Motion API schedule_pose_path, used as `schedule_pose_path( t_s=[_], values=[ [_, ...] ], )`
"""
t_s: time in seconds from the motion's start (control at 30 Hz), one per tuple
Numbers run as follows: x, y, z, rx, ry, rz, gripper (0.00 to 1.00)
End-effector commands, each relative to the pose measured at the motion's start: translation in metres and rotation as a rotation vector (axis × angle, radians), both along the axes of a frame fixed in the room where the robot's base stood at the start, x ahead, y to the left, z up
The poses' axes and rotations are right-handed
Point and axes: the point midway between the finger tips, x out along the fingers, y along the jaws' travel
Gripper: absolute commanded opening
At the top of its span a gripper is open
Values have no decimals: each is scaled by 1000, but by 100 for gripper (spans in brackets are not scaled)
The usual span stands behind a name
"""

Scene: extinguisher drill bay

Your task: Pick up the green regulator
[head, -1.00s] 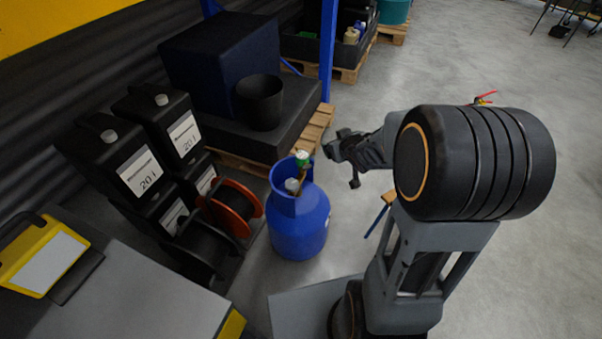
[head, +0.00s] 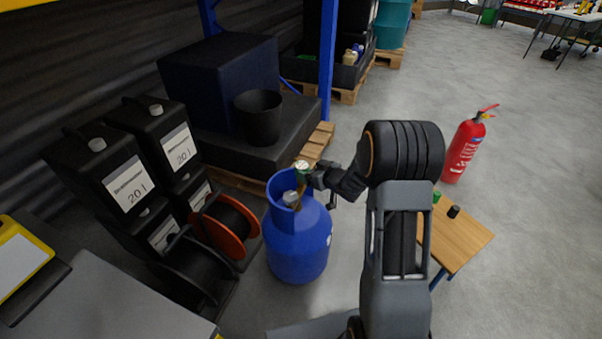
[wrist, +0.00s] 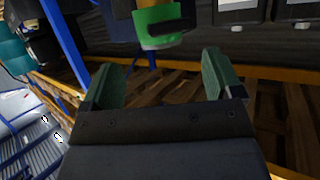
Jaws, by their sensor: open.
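The green regulator (head: 302,168) sits at the top of the blue gas cylinder (head: 298,243), beside the cylinder's grey valve cap. In the wrist view a green round body with a dark band, which looks like the regulator (wrist: 158,24), shows at the top, beyond the fingertips. My gripper (wrist: 160,78) is open and nothing is between its two green-padded fingers. In the head view my gripper (head: 318,176) is just right of the regulator, close to it. I cannot tell there whether they touch.
Orange and black cable reels (head: 225,226) and black 20 l canisters (head: 128,178) stand left of the cylinder. A black bucket (head: 259,118) stands on a dark platform behind. A small wooden table (head: 455,235) and a red extinguisher (head: 463,150) are to the right, with open floor around them.

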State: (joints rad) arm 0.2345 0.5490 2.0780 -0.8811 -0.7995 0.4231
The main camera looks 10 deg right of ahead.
Motion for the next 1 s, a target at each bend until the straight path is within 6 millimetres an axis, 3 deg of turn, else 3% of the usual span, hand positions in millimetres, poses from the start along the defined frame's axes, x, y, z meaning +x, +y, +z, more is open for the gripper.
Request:
schedule_pose_path(
  t_s=[0.5, 0.83, 1.0],
  values=[
    [44, 20, -17, 1, 0, 0, 85],
    [48, 21, -17, 0, 1, -1, 85],
    [48, 21, -17, 0, 1, -1, 69]
  ],
)
